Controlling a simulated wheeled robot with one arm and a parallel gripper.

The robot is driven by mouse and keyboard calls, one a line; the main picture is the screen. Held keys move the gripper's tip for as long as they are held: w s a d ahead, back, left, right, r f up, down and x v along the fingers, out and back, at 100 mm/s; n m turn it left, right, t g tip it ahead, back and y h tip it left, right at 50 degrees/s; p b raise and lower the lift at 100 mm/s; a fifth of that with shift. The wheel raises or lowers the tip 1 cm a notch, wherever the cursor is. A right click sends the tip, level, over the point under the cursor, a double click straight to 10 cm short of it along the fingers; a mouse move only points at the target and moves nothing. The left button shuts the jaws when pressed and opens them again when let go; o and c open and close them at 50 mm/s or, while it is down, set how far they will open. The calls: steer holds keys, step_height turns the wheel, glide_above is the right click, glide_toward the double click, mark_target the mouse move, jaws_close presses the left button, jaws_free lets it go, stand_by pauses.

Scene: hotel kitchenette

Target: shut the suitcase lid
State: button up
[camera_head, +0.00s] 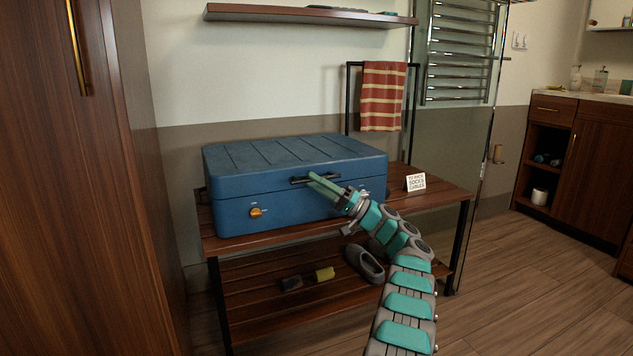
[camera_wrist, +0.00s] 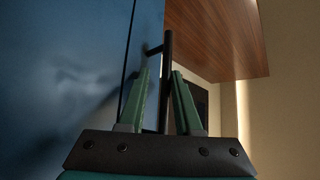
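The blue suitcase (camera_head: 290,160) lies flat on a slatted wooden bench. Its lid is down, and only a thin seam shows between lid and body along the front. An orange latch (camera_head: 256,212) is on the front left, and a dark handle (camera_head: 316,179) is at the front middle. My gripper (camera_head: 316,180) is at the handle, in front of the suitcase. In the wrist view the handle (camera_wrist: 167,50) runs between my two green fingers, which stand apart with a narrow gap. Whether a finger touches the handle is unclear.
The bench (camera_head: 440,196) holds a small sign (camera_head: 415,182) right of the suitcase. Grey shoes (camera_head: 365,265) and small items sit on its lower shelf. A wall shelf (camera_head: 310,15) hangs above, and a striped towel (camera_head: 383,95) hangs behind. A tall wooden cabinet (camera_head: 80,180) stands left.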

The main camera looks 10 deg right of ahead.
steer(key=shift+o, duration=1.3)
steer(key=shift+r, duration=0.1)
steer(key=v, duration=0.8)
steer(key=shift+p, duration=0.3)
steer(key=shift+a, duration=0.1)
